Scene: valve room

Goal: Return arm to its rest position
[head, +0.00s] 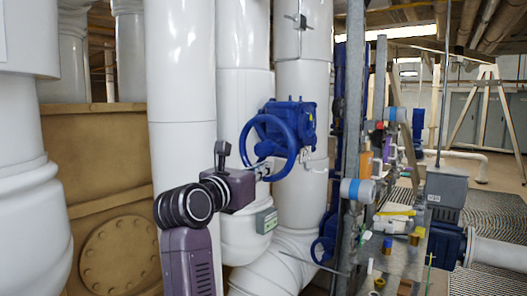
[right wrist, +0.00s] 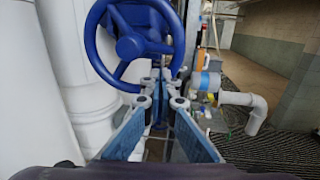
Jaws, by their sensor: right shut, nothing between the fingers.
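My right arm rises from the bottom of the head view, with its wrist turned toward a blue valve handwheel (head: 268,149). My right gripper (head: 267,169) is shut and empty at the lower part of this wheel; the arm's wrist partly hides it. In the right wrist view the gripper's fingers (right wrist: 163,76) are together, with the blue handwheel (right wrist: 130,46) just beyond and above them. I cannot tell whether the fingertips touch the rim. My left gripper is not in view.
Thick white pipes (head: 182,80) stand close on the left and behind the wheel. A grey metal post (head: 352,110) and a cluttered bench (head: 400,262) are to the right. A grey valve actuator (head: 446,188) stands beyond. Grated floor (head: 492,215) lies open at far right.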

